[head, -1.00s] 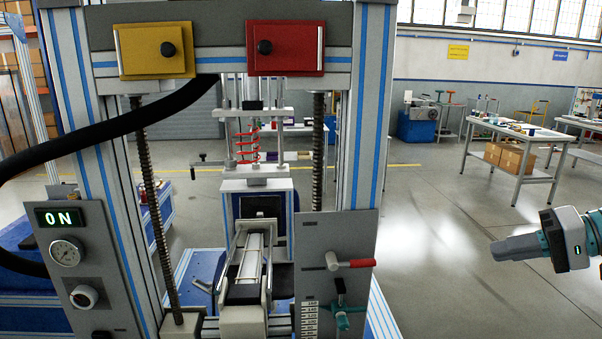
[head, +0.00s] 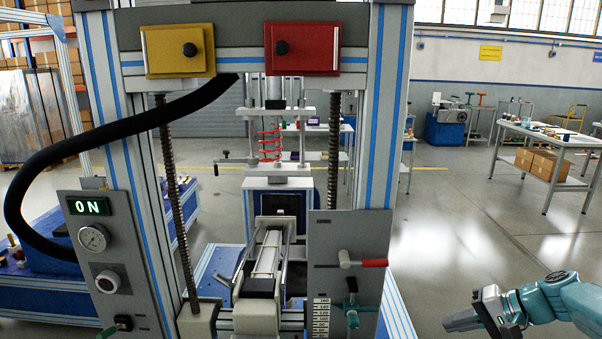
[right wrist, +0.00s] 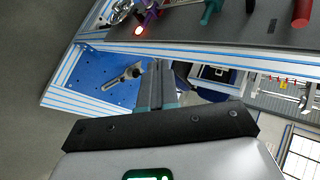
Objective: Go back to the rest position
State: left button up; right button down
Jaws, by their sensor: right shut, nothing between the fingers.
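My right gripper (head: 462,320) is at the lower right of the head view, to the right of the test machine and apart from it. Its fingers are together with nothing between them, and they also show in the right wrist view (right wrist: 157,85). My left gripper is not in view. The test machine (head: 380,130) fills the middle of the head view. Its display (head: 88,207) reads "ON". A red-handled lever (head: 362,263) and a teal-handled clamp (head: 352,308) are on its right panel.
A yellow box (head: 178,50) and a red box (head: 302,48) sit on the machine's top beam. A worktable (head: 540,160) with cardboard boxes (head: 543,162) stands at the back right. The floor (head: 450,220) between it and the machine is clear.

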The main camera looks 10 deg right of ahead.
jog(key=s+a+f+n+g+h, duration=0.1)
jog(key=s+a+f+g, duration=0.1)
jog(key=a+f, duration=0.8)
jog(key=s+a+f+g+h, duration=0.1)
jog(key=s+a+f+g, duration=0.3)
jog(key=f, duration=1)
jog(key=s+a+f+n, duration=0.3)
jog(key=s+a+f, duration=0.1)
jog(key=s+a, duration=0.3)
jog(key=s+a+f+n+h, duration=0.1)
jog(key=s+a+f+n, duration=0.2)
jog(key=a, duration=0.7)
jog(key=s+f, duration=0.2)
jog(key=s, duration=0.2)
jog(key=shift+s, duration=0.25)
jog(key=c, duration=1.8)
grip_release()
